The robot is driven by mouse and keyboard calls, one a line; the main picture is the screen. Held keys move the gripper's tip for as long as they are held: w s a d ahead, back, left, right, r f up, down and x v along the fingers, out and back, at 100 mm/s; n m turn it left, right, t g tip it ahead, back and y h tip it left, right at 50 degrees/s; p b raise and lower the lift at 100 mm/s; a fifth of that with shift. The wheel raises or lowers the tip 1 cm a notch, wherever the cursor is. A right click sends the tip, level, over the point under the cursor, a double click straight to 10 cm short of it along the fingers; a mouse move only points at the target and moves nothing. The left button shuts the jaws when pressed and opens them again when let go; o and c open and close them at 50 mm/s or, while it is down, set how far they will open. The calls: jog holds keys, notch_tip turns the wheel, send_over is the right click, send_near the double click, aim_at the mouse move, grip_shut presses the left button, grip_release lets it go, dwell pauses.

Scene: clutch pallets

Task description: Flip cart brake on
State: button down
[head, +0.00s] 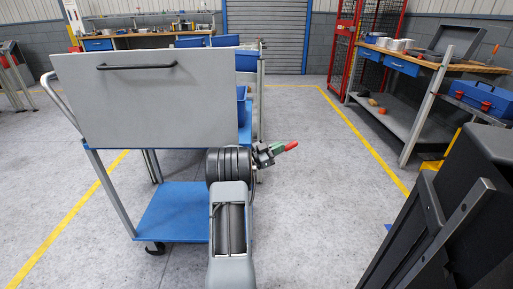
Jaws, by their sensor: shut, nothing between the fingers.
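The cart (165,95) stands left of centre, with a large grey upright panel, a black handle bar and a blue lower shelf (180,212). A small red-tipped lever (291,146) with a green part at its base sticks out to the right, beyond the end of my arm. I take it for the brake lever, but cannot tell how it joins the cart. My gripper (264,157) is small and dark at the end of my arm, close to the lever's green base. It is shut and empty. My wrist partly hides it, and I cannot tell whether it touches the lever.
A second cart with blue bins (247,60) stands behind the panel. A dark object (450,220) fills the lower right. The floor (325,190) between is clear, with yellow lines.

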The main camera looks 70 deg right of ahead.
jog(key=shift+s+f, duration=0.25)
jog(key=shift+f, duration=0.2)
jog(key=shift+w+a, duration=0.15)
jog(key=shift+a, duration=0.1)
jog(key=p+v, duration=0.3)
jog(key=v, duration=1)
jog(key=shift+w+r, duration=0.3)
jog(key=shift+w, duration=0.1)
jog(key=shift+s, duration=0.1)
